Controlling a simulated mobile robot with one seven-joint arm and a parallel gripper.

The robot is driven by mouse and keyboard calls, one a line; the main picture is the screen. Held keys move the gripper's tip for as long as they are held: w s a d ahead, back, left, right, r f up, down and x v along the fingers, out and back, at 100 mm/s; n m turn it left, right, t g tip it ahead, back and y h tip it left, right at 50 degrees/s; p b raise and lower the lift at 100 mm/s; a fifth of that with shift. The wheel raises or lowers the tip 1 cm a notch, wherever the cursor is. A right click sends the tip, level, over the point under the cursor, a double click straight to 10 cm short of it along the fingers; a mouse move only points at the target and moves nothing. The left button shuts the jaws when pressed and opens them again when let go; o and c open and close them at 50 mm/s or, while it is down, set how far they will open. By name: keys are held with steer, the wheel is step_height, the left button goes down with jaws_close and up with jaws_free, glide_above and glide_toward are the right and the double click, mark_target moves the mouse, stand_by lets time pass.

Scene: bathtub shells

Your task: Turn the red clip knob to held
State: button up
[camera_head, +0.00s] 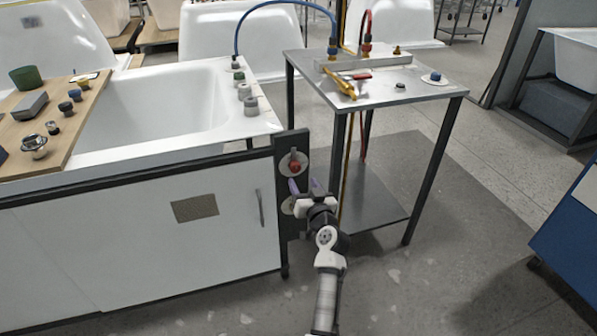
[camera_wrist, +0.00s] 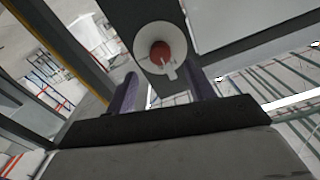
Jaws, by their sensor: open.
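The red clip knob (camera_head: 294,166) sits on a round pale plate on a dark upright panel (camera_head: 281,146) at the right end of the tub cabinet. In the wrist view the red knob (camera_wrist: 160,50) shows on its white disc (camera_wrist: 146,40), with a small pale pointer reaching down and right from it. My gripper (camera_head: 305,188) is open and empty, just below the red knob in the head view. In the wrist view its two purple fingers (camera_wrist: 165,92) stand apart, below the disc. I see no contact with the knob.
The white tub (camera_head: 165,110) with a wooden board (camera_head: 62,135) is at left. The cabinet door has a handle (camera_head: 260,207).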

mark_target(296, 170)
steer(key=x, duration=0.6)
steer(key=shift+w, duration=0.15)
steer(key=c, duration=1)
